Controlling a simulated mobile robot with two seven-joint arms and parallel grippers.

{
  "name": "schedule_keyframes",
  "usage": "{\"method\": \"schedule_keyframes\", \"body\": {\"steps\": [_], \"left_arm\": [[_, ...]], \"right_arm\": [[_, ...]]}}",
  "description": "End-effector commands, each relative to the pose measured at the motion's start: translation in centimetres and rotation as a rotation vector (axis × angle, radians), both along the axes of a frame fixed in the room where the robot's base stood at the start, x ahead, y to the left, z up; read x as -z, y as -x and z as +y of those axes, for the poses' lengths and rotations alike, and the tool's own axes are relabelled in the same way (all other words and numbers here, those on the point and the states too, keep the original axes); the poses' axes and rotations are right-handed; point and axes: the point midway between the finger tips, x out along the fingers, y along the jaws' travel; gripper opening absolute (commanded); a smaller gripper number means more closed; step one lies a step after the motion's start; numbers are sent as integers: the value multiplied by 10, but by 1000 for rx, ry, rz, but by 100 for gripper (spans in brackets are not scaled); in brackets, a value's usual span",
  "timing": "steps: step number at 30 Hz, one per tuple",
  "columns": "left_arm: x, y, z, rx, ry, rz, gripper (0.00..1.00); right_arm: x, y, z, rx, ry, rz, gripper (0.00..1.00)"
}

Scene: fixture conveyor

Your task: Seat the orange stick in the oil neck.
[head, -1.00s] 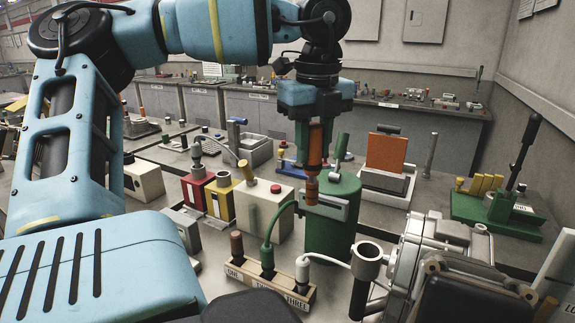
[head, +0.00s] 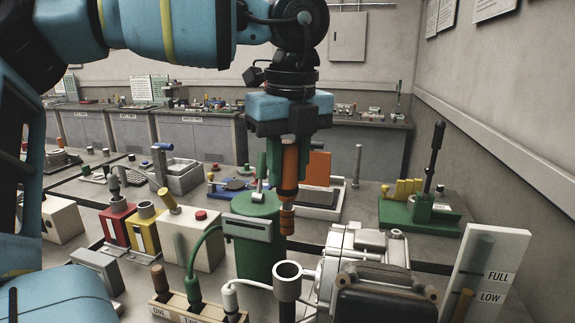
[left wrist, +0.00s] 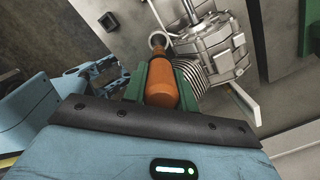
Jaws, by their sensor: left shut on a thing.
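The orange stick (head: 289,185) hangs roughly upright from my left gripper (head: 288,172), whose green fingers are shut on its upper part. The oil neck (head: 288,285) is a dark upright tube with a wide ringed mouth, beside the grey engine (head: 365,255). In the head view the stick's lower end is above the neck's mouth and apart from it. In the left wrist view the orange stick (left wrist: 161,85) sits between the green fingers, and the neck's ring (left wrist: 157,40) shows just beyond its end. My right gripper is not in view.
A green canister (head: 255,245) stands just left of the neck. A wooden block (head: 190,308) with plugs and cables lies at the front. A white FULL/LOW board (head: 485,265) stands at the right. A green lever base (head: 420,215) is behind the engine.

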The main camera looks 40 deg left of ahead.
Motion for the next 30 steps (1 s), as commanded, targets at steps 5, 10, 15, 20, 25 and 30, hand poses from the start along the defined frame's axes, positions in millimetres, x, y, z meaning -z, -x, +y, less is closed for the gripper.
{"method": "schedule_keyframes", "body": {"steps": [5,10,15,20,25,30], "left_arm": [[16,-1,0,1,-1,6,0],[31,-1,0,2,-1,6,0],[46,-1,0,1,-1,6,0],[58,-1,0,0,-1,6,0],[68,-1,0,0,0,4,0],[73,0,0,0,-1,3,0]], "right_arm": [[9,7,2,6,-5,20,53],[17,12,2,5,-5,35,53],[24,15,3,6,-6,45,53],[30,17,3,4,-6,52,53],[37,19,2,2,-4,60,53],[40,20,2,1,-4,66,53]]}}
